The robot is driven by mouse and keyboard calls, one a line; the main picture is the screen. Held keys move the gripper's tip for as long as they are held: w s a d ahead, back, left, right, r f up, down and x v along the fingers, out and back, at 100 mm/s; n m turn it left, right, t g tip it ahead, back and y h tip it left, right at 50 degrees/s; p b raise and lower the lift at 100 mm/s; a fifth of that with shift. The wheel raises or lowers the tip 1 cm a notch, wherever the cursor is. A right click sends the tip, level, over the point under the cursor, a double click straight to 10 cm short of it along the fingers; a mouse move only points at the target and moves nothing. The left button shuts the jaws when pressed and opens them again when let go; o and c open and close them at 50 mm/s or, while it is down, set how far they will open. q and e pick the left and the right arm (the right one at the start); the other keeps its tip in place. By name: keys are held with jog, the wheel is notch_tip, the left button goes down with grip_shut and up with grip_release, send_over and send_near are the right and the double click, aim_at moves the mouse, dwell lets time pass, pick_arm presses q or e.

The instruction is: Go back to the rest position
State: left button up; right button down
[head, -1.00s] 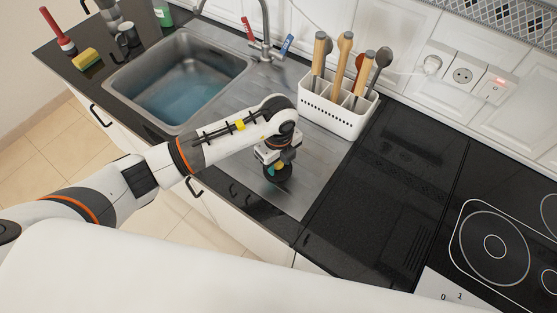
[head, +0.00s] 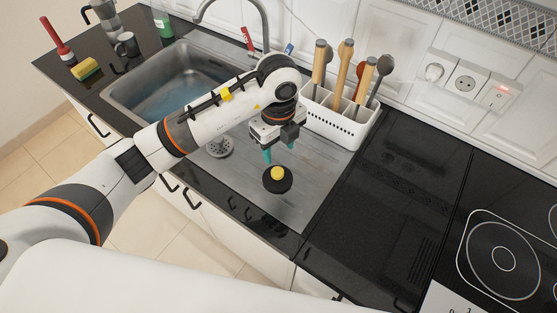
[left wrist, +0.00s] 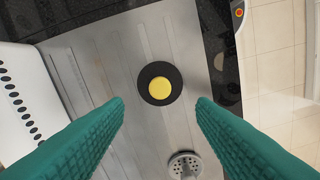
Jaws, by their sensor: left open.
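My left gripper (head: 279,153) is open, with teal fingers, above the metal drainboard. Its spread fingers also show in the left wrist view (left wrist: 160,103), with nothing between them. A round black piece with a yellow top (head: 277,174) lies on the drainboard below the gripper, apart from it. In the left wrist view the black piece (left wrist: 160,70) sits just beyond the fingertips. My right gripper is not in view.
The sink (head: 165,85) holds water on the left. A grey strainer (head: 219,146) lies beside the arm. A white utensil holder (head: 340,122) stands behind the gripper. A hob (head: 505,265) is at right; the dark counter (head: 375,200) between is clear.

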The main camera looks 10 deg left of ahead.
pick_arm(q)
jog(key=shift+r, duration=0.75)
